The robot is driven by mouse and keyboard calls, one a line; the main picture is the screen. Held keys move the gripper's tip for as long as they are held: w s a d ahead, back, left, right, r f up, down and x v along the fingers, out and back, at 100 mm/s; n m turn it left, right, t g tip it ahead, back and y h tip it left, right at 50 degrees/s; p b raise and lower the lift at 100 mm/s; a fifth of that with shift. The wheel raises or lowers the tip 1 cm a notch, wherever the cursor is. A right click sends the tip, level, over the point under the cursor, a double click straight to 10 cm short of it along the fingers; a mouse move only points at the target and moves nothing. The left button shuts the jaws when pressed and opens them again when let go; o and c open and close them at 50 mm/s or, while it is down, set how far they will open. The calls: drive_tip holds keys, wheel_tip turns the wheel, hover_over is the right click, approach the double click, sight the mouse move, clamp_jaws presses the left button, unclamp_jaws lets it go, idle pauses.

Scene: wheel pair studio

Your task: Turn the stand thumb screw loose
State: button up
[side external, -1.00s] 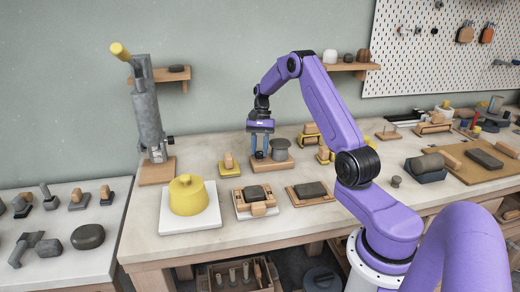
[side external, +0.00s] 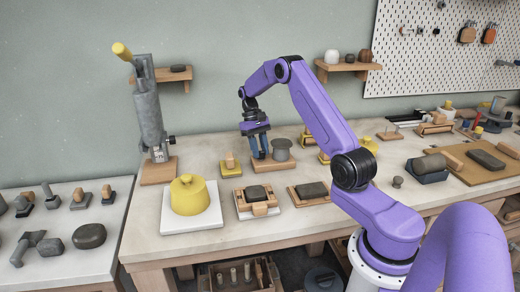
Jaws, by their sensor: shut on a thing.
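The grey stand (side external: 148,112) with a yellow-tipped handle (side external: 121,51) stands upright on a wooden base (side external: 159,171) at the bench's left. A small dark knob (side external: 171,139) sticks out low on its right side and looks like the thumb screw. My gripper (side external: 259,154), with blue fingers, is well to the right of that knob and apart from it. It points down, slightly tilted, low over the back of the bench beside a grey flanged piece (side external: 282,149). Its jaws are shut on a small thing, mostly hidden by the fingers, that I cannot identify.
A yellow domed piece (side external: 188,194) on a white slab (side external: 169,217) sits in front of the stand. A small yellow holder with a wooden block (side external: 230,164) lies between stand and gripper. Trays with dark blocks (side external: 312,190) are in front. A wall shelf (side external: 349,68) is behind.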

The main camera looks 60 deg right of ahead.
idle(0.3)
drive_tip(key=o, duration=1.1)
drive_tip(key=shift+c, duration=0.2)
drive_tip(key=shift+w+r, duration=0.1)
drive_tip(key=shift+r, duration=0.05)
drive_tip(key=v, duration=1.1)
drive_tip(key=shift+r, duration=0.4)
drive_tip(key=shift+w, duration=0.1)
